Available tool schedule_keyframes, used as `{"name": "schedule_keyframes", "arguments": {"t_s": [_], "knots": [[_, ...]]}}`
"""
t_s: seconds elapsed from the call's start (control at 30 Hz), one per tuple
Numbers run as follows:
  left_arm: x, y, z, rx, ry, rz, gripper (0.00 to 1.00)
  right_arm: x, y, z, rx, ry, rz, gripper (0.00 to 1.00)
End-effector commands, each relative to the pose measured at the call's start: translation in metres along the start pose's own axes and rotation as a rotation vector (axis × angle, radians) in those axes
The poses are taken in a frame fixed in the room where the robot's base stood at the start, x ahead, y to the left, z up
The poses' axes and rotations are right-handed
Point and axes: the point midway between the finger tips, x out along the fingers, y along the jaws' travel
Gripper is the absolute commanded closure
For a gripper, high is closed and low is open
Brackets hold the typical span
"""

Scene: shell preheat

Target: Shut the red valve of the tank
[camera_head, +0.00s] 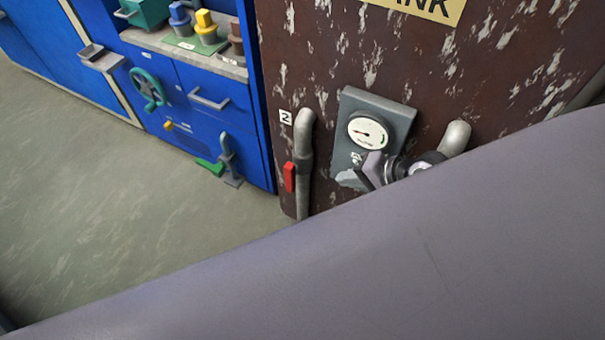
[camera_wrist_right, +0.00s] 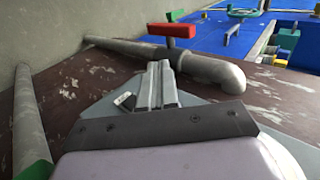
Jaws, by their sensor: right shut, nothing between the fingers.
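The tank (camera_head: 284,31) is dark brown with flaking paint. Its red valve (camera_head: 289,177) has a red bar handle beside a grey pipe (camera_head: 304,150) marked 2. In the head view the handle looks upright, roughly along the pipe. It also shows in the right wrist view (camera_wrist_right: 172,31), beyond my fingertips. My right gripper (camera_head: 372,168) is in front of the lower gauge panel, to the right of the red valve and apart from it. In the right wrist view its fingers (camera_wrist_right: 161,68) are together and empty. My left gripper is not in view.
A grey panel with a round gauge (camera_head: 368,132) is on the tank. Another pipe (camera_head: 454,138) is to its right. A blue cabinet (camera_head: 215,120) with a green handwheel (camera_head: 147,90) and a green lever (camera_head: 211,167) stands left. My arm covers the lower right. The floor at left is clear.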

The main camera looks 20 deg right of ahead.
Motion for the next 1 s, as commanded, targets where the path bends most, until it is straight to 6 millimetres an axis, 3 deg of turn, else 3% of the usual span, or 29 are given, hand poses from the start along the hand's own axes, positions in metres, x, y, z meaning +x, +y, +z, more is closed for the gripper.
{"name": "schedule_keyframes", "arguments": {"t_s": [0.37, 0.53, 1.0], "knots": [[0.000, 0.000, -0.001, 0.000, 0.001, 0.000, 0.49, 0.000, 0.000, -0.002, 0.015, -0.002, 0.002, 1.00], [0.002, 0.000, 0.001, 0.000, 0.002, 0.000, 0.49, 0.010, 0.001, -0.002, 0.016, -0.002, 0.001, 1.00], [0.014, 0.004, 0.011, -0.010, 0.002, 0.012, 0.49, 0.097, 0.001, -0.001, 0.014, -0.002, 0.001, 1.00]]}}
